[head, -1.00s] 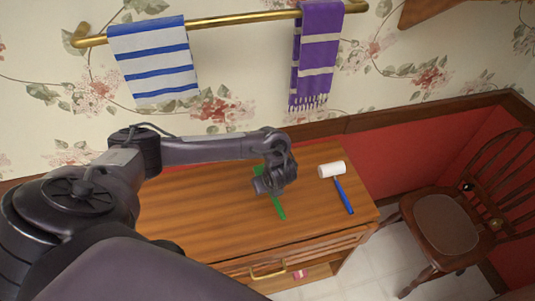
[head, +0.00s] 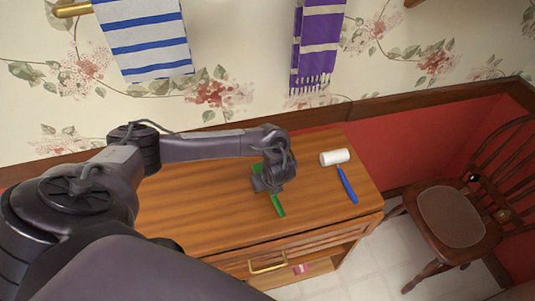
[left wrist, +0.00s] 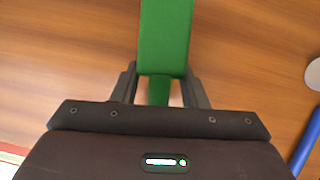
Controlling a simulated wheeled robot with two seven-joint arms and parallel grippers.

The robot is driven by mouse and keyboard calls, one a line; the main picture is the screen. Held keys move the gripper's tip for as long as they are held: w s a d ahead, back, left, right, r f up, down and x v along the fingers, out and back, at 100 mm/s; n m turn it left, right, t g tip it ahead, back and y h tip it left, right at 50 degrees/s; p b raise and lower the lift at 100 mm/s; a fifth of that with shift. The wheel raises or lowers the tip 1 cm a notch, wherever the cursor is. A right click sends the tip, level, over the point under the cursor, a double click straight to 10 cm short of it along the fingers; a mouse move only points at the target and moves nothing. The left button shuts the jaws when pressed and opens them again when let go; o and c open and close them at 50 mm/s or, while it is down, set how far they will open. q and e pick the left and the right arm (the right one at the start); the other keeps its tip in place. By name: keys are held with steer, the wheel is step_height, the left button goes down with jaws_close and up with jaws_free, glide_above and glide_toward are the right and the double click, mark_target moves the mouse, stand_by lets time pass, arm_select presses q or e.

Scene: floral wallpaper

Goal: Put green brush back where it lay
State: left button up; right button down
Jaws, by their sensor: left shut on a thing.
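The green brush (head: 278,206) is in the jaws of my left gripper (head: 270,184), over the wooden dresser top (head: 215,215). In the left wrist view the green brush (left wrist: 165,38) runs lengthwise between the two dark fingers of my left gripper (left wrist: 160,88), which are shut on it. In the head view the gripper hides the brush's middle, and green shows on both sides of it. I cannot tell whether the brush touches the wood. My right gripper is in neither view.
A white roller (head: 334,157) with a blue handle (head: 347,184) lies to the right on the dresser. A brass handle (head: 268,264) is on the front. A chair (head: 450,215) stands at right. Striped towels (head: 145,40) hang behind. The top between brush and roller is clear.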

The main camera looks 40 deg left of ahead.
arm_select(q)
steer(key=shift+f+b, duration=0.35)
steer(key=shift+f, duration=0.05)
steer(key=o, duration=1.4)
steer(key=p+v, duration=0.3)
steer(key=v, duration=0.4)
steer(key=shift+r+p, duration=0.1)
steer(key=shift+p, duration=0.2)
steer(key=shift+s+d+r+p, duration=0.15)
steer(key=shift+r+p, duration=0.15)
steer(key=shift+p, duration=0.1)
steer(key=shift+f, duration=0.1)
